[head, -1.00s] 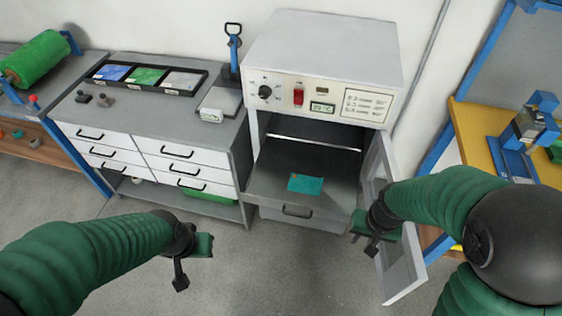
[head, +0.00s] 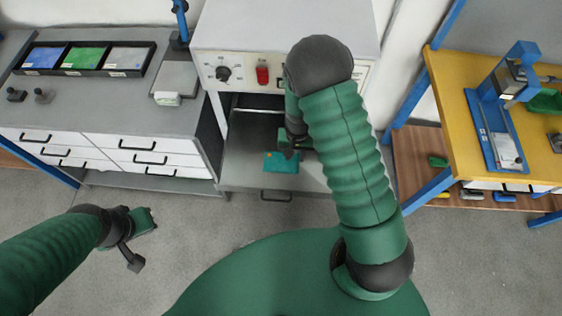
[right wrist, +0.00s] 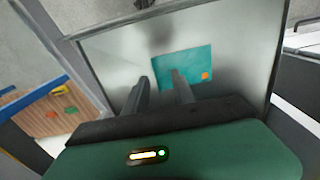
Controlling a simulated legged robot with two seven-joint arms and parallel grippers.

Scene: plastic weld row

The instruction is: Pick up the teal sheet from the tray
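The teal sheet (head: 280,164) lies flat on the grey tray (head: 240,155) that sticks out of the white oven. In the right wrist view, the sheet (right wrist: 178,63) shows a small orange patch near one corner, on the bare tray (right wrist: 112,50). My right gripper (head: 294,143) is over the tray, at the sheet's edge in the head view. In the right wrist view its two fingers (right wrist: 160,80) are apart with nothing between them, pointing at the sheet. My left gripper (head: 138,222) hangs over the floor at left; its fingers are too unclear to read.
The oven (head: 285,25) stands behind the tray. A grey bench (head: 110,110) with white drawers is at left, carrying a black sample rack (head: 85,58). A yellow-topped bench (head: 465,130) with a blue fixture is at right. My right arm hides the oven's right side.

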